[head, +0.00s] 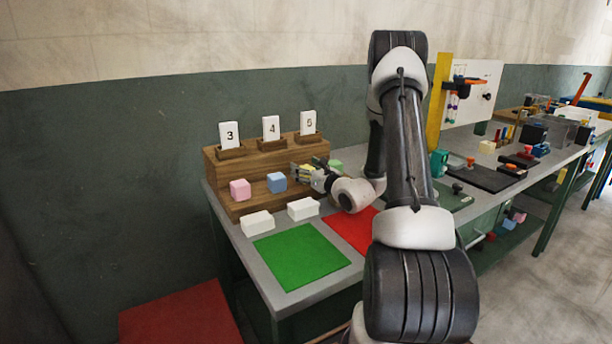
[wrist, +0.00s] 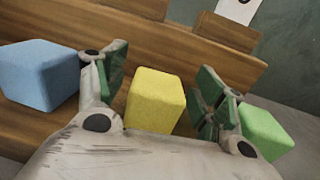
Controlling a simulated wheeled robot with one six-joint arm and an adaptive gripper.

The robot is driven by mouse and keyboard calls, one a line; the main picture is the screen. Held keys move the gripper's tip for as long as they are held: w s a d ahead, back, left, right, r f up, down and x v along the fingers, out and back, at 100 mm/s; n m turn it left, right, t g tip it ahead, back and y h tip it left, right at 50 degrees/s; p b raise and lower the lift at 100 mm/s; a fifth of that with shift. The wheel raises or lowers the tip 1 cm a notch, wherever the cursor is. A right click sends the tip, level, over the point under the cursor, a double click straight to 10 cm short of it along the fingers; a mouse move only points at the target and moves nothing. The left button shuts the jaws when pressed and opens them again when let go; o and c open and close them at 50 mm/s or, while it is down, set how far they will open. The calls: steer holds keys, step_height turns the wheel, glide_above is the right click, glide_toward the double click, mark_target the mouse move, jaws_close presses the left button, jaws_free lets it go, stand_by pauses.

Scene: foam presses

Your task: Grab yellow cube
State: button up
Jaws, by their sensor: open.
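The yellow cube (wrist: 155,100) sits on the wooden stepped shelf, in the middle of the wrist view. My gripper (wrist: 158,92) is open, with one finger on each side of the yellow cube. A gap shows between the cube and the right finger; the left finger is close to the cube's left side. In the head view my gripper (head: 308,170) is at the shelf's lower step, and the yellow cube (head: 307,169) is mostly hidden by it.
A blue cube (wrist: 40,74) lies left of my gripper and a green cube (wrist: 264,132) right of it. A pink cube (head: 240,189) is further left. White boxes (head: 257,223) and green (head: 300,256) and red (head: 352,230) mats lie in front of the wooden shelf (head: 262,160).

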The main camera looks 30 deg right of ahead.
steer(key=c, duration=1)
steer(key=shift+o, duration=0.2)
steer(key=shift+r, duration=0.1)
